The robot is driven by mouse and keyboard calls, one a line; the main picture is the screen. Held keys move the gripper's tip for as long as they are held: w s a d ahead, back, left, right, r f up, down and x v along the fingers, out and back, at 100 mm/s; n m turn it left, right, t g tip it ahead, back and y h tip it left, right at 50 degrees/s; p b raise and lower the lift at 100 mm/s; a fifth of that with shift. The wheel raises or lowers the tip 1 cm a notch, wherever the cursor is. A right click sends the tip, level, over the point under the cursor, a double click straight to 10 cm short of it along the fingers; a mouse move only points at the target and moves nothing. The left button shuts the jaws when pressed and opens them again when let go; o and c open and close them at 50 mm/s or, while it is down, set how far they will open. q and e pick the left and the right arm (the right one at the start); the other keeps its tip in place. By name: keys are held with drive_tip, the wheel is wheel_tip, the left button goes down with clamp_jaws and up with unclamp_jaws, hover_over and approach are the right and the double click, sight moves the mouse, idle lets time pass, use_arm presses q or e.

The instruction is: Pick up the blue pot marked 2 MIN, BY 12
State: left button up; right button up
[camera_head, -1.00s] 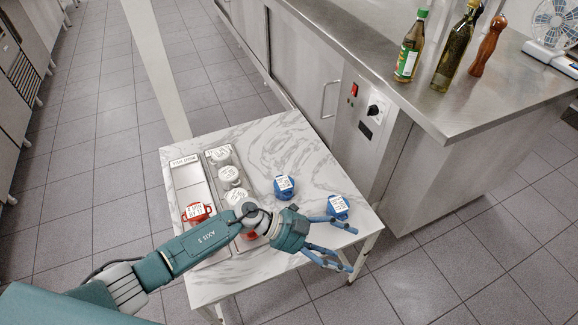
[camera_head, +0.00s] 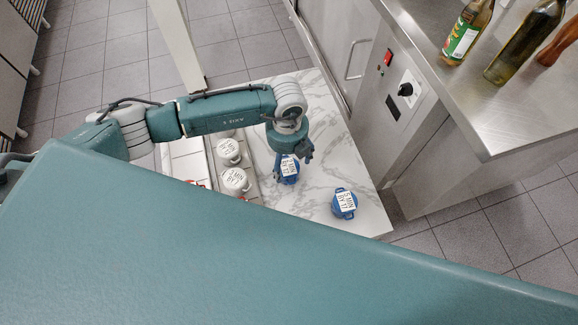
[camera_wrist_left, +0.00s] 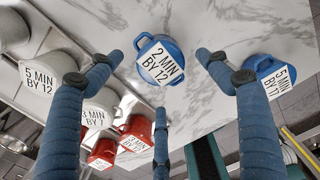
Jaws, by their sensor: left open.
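The blue pot (camera_wrist_left: 175,48) with a white label reading 2 MIN BY 12 stands on the marbled table (camera_head: 318,140), between my left gripper's spread fingers in the left wrist view. In the head view this pot (camera_head: 294,179) is partly hidden under my left gripper (camera_head: 290,156). The left gripper is open, points down and holds nothing. It also frames the pot in the wrist view (camera_wrist_left: 160,75); I cannot tell whether a finger touches it. A second blue pot (camera_head: 344,213), labelled 5 MIN BY 17, stands to the right. My right gripper is out of view.
White pots (camera_head: 236,181) stand in a tray left of the blue pot. Red pots (camera_wrist_left: 138,127) show in the wrist view. A steel counter (camera_head: 435,85) with bottles (camera_head: 468,32) rises at the right. Marble around the two blue pots is clear.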

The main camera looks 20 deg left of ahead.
sight(288, 167)
use_arm(q)
drive_tip(key=shift+f, duration=0.8)
wheel_tip(288, 167, down, 4)
drive_tip(key=shift+d+f+p, duration=0.1)
drive_tip(key=shift+f+p, duration=0.15)
drive_tip(key=shift+p, duration=0.15)
drive_tip(key=shift+f, duration=0.45)
drive_tip(key=c, duration=1.5)
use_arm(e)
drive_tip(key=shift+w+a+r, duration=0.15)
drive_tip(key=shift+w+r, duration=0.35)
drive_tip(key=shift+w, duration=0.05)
use_arm(q)
drive_tip(key=shift+r, duration=0.1)
drive_tip(key=shift+c, duration=0.2)
